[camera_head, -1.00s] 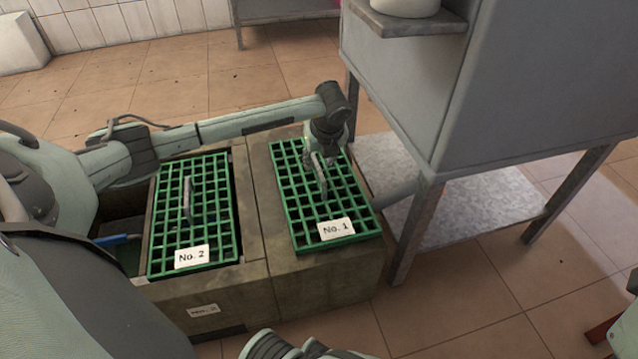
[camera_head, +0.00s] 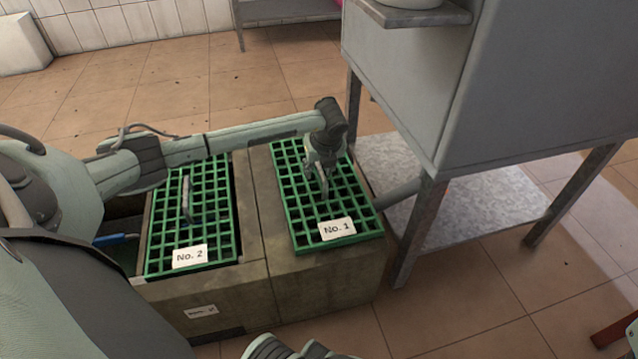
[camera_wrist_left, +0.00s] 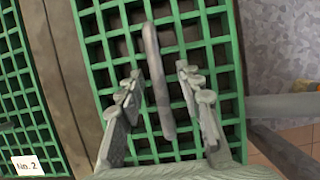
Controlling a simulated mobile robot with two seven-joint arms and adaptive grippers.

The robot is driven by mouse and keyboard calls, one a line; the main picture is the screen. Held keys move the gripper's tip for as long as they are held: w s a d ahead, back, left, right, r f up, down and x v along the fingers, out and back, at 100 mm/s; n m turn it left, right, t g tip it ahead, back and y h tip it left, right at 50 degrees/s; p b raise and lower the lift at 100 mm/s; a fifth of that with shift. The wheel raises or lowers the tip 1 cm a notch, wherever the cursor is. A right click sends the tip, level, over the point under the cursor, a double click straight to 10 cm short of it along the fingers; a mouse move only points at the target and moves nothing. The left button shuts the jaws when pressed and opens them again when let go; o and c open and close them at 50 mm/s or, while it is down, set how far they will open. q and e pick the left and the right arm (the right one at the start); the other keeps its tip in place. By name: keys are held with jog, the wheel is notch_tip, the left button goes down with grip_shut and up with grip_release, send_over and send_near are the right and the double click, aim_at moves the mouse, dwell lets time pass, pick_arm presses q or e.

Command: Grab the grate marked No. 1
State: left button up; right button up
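The green grate marked No. 1 (camera_head: 352,207) lies on the right half of the stone block, its white label (camera_head: 337,229) at the near edge. A grey bar handle (camera_wrist_left: 155,80) stands along its middle. My left gripper (camera_head: 322,178) is over this grate at the handle. In the left wrist view the left gripper (camera_wrist_left: 158,82) is open, one finger on each side of the handle, with gaps to both. The green grate marked No. 2 (camera_head: 222,227) lies to the left with its own handle (camera_head: 187,197). Part of my right arm shows at the bottom edge; its fingertips cannot be made out.
The stone block (camera_head: 262,240) carries both grates. A grey metal cabinet on legs (camera_head: 520,80) stands close on the right, with a pipe (camera_head: 400,191) between it and the block. Open tiled floor (camera_head: 235,80) lies behind.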

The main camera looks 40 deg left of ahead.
pick_arm(q)
jog(key=shift+f, duration=0.1)
dwell(0.3)
grip_shut()
dwell(0.4)
jog(key=shift+w, duration=0.1)
